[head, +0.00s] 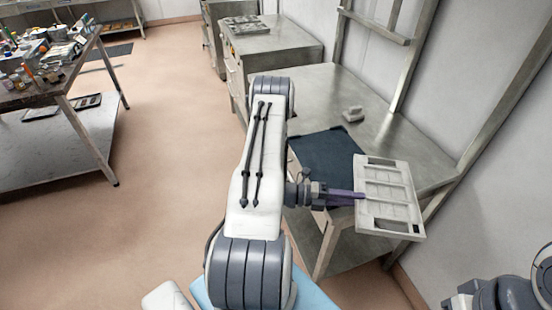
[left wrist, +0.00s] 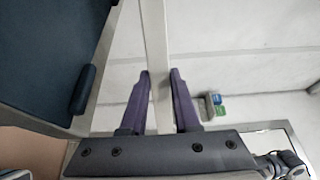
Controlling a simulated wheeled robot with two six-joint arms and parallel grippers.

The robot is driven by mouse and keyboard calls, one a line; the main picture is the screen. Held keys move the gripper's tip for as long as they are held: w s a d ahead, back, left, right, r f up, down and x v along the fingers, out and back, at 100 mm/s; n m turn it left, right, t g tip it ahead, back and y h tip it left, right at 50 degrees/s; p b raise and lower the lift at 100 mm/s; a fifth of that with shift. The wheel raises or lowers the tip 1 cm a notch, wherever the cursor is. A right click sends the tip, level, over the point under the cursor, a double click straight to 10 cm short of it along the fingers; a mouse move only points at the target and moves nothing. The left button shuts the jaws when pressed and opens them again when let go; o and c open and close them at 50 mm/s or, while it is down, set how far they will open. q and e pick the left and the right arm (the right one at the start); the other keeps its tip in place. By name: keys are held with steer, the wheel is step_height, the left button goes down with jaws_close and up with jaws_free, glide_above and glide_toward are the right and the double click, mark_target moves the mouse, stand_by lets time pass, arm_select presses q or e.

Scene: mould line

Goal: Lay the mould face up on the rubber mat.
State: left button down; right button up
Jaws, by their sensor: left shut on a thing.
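The mould (head: 371,190) is a pale grey, flat rectangular plate with several framed recesses, which face up toward the head camera. My left gripper (head: 358,196) is shut on the mould's left edge and holds it out over the table's front right part. In the left wrist view, the purple fingers (left wrist: 160,75) stand either side of the mould's thin pale edge (left wrist: 156,40). The dark blue rubber mat (head: 322,152) lies on the metal table, left of and behind the mould. My arm and the mould hide part of it. My right gripper is out of view.
A grey cabinet (head: 270,48) stands beyond. A cluttered workbench (head: 60,85) is at far left, with open floor between.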

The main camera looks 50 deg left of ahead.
arm_select(q)
steer(key=a+n+t+y, duration=0.1)
steer(key=a, duration=0.2)
steer(key=a+r+t+y, duration=0.1)
steer(key=a, duration=0.2)
steer(key=a+n+y, duration=0.1)
steer(key=a, duration=0.2)
steer(key=shift+s+r+n+t, duration=0.3)
steer(key=shift+s+t, duration=0.1)
steer(key=s+a+r+n+t+y, duration=0.1)
steer(key=s+a+n+y, duration=0.1)
steer(key=a, duration=0.3)
steer(key=s+a+r+n+t+y, duration=0.1)
steer(key=s+a+t+y, duration=0.15)
steer(key=a, duration=0.35)
step_height(320, 180, down, 9)
steer(key=b, duration=0.5)
steer(key=shift+w+g, duration=0.2)
steer(key=shift+g, duration=0.25)
steer(key=shift+f+b, duration=0.25)
steer(key=shift+b, duration=0.2)
steer(key=c, duration=0.6)
jaws_free()
steer(key=shift+o, duration=0.2)
steer(key=shift+s, duration=0.15)
